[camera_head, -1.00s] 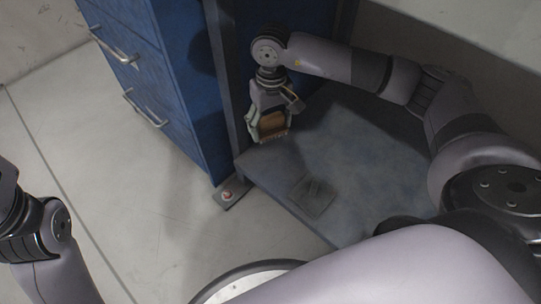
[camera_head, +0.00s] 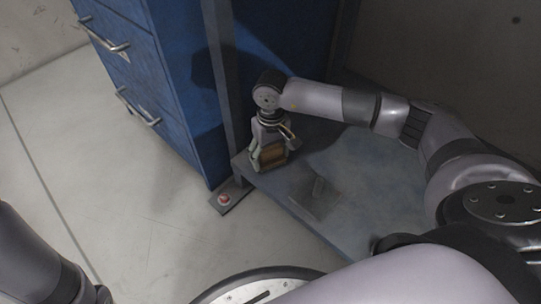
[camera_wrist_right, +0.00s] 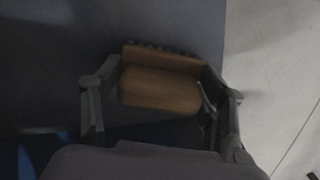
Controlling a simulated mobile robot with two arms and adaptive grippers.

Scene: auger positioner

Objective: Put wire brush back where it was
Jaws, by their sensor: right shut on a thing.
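The wire brush (camera_head: 271,154) has a brown wooden body and sits between the fingers of my right gripper (camera_head: 268,160), low at the left front corner of the grey-blue shelf (camera_head: 362,195). In the right wrist view the brush (camera_wrist_right: 160,88) shows its wooden back and a row of dark bristles along its upper edge. My right gripper (camera_wrist_right: 160,105) is shut on it there, with one finger on each side. I cannot tell whether the brush touches the shelf. Only part of my left arm shows at the lower left of the head view; its gripper is not seen.
A blue drawer cabinet (camera_head: 150,70) with metal handles stands left of the shelf. A grey post (camera_head: 224,95) rises at the shelf's left corner, with a foot plate (camera_head: 229,198) on the floor. A dark square patch (camera_head: 316,197) marks the shelf. Bare floor (camera_head: 110,215) lies in front.

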